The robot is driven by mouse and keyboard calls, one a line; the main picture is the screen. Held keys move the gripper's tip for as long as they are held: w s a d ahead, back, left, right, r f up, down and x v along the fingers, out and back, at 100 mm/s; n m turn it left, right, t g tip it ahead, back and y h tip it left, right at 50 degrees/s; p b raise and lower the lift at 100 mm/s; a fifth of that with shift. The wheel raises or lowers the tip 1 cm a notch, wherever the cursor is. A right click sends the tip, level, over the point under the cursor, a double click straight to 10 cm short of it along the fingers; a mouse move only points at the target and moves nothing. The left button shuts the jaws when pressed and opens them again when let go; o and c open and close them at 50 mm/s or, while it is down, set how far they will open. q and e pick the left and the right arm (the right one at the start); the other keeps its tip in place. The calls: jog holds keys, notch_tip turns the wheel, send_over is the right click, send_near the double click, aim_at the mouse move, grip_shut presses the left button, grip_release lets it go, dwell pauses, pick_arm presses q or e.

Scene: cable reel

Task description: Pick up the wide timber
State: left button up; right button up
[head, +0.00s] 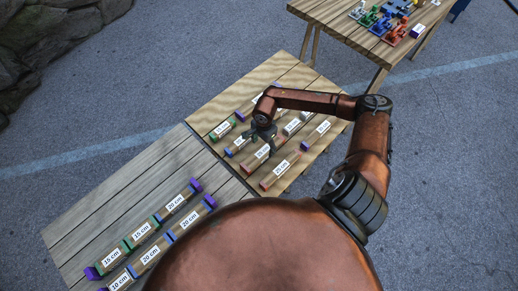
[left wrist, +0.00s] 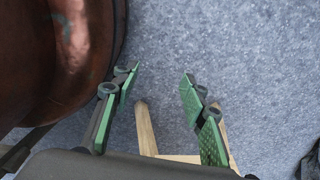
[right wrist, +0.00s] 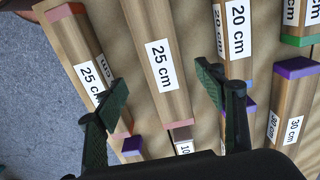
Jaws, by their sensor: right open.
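Several labelled timbers with coloured ends lie on the far wooden table (head: 222,98). A 25 cm timber with pink ends (right wrist: 158,62) lies between the fingers of my right gripper (right wrist: 162,88) in the right wrist view. That gripper is open and empty; in the head view (head: 262,137) it hangs over the timbers. Another 25 cm timber (right wrist: 76,40) lies to the left, partly behind the left finger. No label says wide, and I cannot tell by width which timber is meant. My left gripper (left wrist: 161,73) is open and empty above the pavement.
A 20 cm timber (right wrist: 237,45) and a purple-ended 30 cm timber (right wrist: 291,105) lie close on the right. A nearer grey table (head: 90,215) holds more labelled timbers. Another table (head: 345,38) with small coloured items stands at the back. Rocks (head: 50,40) are at far left.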

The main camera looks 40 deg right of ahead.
aim_at(263, 151)
notch_tip(263, 151, down, 4)
jog(key=shift+d+r, duration=0.1)
jog(key=f, duration=0.3)
jog(key=shift+w+f+b, duration=0.2)
jog(key=shift+f+b, duration=0.15)
jog(key=shift+f, duration=0.05)
jog(key=c, duration=1.2)
pick_arm(q)
jog(key=shift+s+f, duration=0.2)
jog(key=shift+s, duration=0.4)
jog(key=shift+s+f, duration=0.2)
jog(key=shift+s, duration=0.4)
pick_arm(e)
jog(key=c, duration=0.3)
